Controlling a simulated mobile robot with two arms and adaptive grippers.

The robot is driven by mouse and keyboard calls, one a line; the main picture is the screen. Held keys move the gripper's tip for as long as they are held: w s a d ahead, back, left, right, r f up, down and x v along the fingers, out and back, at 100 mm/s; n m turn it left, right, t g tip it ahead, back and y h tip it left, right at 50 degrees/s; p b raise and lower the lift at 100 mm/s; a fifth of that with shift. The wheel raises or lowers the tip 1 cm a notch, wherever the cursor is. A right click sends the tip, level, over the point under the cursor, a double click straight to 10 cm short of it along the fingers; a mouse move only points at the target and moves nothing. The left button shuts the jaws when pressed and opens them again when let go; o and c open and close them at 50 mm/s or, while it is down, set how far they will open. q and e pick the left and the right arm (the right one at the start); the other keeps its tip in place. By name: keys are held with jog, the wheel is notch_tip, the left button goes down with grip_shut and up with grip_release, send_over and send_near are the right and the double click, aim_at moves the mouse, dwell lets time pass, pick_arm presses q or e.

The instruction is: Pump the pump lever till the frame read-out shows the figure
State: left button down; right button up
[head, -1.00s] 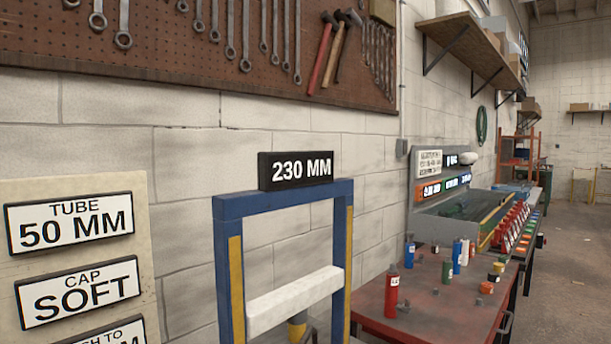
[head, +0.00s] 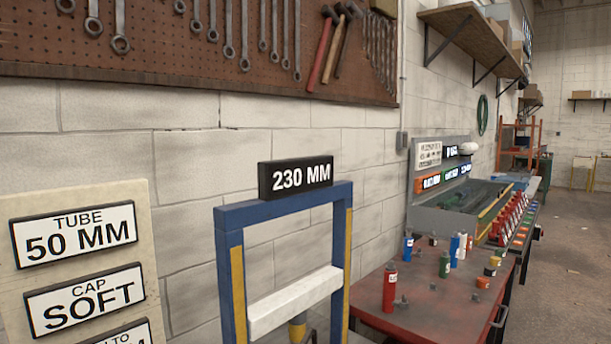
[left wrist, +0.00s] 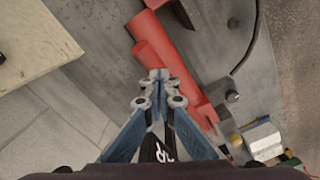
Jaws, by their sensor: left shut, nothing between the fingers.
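The frame read-out (head: 296,178) is a black box showing 230 MM, on top of the blue press frame (head: 285,205). A pale crossbar (head: 294,303) spans the frame's uprights. In the left wrist view, my left gripper (left wrist: 160,76) is shut and empty, its blue fingers together. Just beyond the fingertips are red cylindrical parts (left wrist: 157,40) over a grey surface; I cannot tell whether they are the pump lever, or whether the fingers touch them. The lever is not recognisable in the head view. My right gripper is in neither view.
A sign board (head: 160,262) at left reads TUBE 50 MM and CAP SOFT; a third sign is cut off. A red table (head: 420,318) with bottles stands right of the frame. A tool pegboard (head: 170,75) hangs behind. Open floor (head: 575,250) lies far right.

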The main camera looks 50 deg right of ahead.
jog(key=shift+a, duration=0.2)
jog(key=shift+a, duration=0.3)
